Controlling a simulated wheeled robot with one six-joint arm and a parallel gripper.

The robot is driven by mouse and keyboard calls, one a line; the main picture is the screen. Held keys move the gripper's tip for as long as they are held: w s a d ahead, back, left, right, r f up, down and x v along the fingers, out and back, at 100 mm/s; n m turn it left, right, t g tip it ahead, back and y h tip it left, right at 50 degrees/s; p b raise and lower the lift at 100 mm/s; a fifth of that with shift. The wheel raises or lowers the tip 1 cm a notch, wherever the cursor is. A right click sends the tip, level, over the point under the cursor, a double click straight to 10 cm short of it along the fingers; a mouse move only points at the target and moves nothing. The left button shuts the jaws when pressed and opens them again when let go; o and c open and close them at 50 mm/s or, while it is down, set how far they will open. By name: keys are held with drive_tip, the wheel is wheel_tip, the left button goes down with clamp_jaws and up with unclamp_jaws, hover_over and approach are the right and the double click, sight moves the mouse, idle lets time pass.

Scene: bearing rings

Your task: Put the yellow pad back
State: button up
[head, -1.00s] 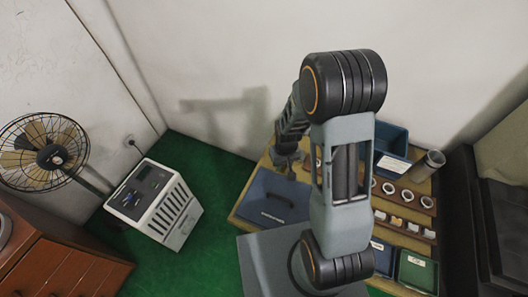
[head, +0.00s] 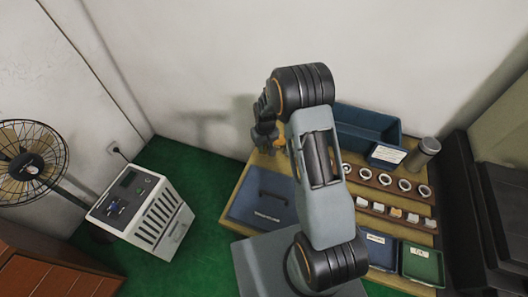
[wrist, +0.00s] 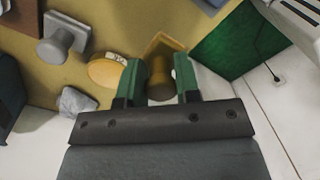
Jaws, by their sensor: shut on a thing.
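My gripper (wrist: 158,84) is shut on the knob of the yellow pad (wrist: 164,44), whose brownish-yellow square plate shows beyond the fingers in the wrist view. In the head view my gripper (head: 268,146) is over the far left part of the table, and a small orange-yellow patch of the pad (head: 281,146) shows beside it. I cannot tell whether the pad touches the table. A similar grey pad (wrist: 64,40) with a knob stands to the left in the wrist view. A round yellow disc (wrist: 103,73) with a white label lies close to the left finger.
A grey crumpled thing (wrist: 76,102) lies near the disc. On the table are a dark blue case (head: 262,196), a blue bin (head: 368,128), a metal cup (head: 424,152), racks of rings (head: 404,185) and a green tray (head: 422,265). Green floor (head: 200,180) is free to the left.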

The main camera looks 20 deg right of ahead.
drive_tip(key=shift+w+f+b, duration=0.25)
drive_tip(key=shift+f+b, duration=0.3)
drive_tip(key=shift+f, duration=0.45)
drive_tip(key=shift+w+f+b, duration=0.2)
drive_tip(key=shift+f+b, duration=0.3)
drive_tip(key=shift+f, duration=0.45)
drive_tip(key=shift+f, duration=0.15)
drive_tip(key=o, duration=0.9)
wheel_tip(320, 180, up, 12)
drive_tip(key=p, duration=0.6)
drive_tip(key=shift+d+p, duration=0.1)
drive_tip(key=shift+p, duration=0.3)
drive_tip(key=s+r+t, duration=0.1)
drive_tip(key=s+r, duration=0.2)
drive_tip(key=r, duration=0.5)
drive_tip(key=s+r+t, duration=0.1)
drive_tip(key=s+r, duration=0.3)
drive_tip(key=r, duration=0.3)
drive_tip(key=s+r+m+t, duration=0.1)
drive_tip(key=s+r, duration=0.3)
drive_tip(key=s, duration=0.4)
drive_tip(key=s+r+t, duration=0.1)
drive_tip(key=s+r, duration=0.4)
drive_tip(key=s, duration=0.3)
drive_tip(key=shift+m, duration=0.4)
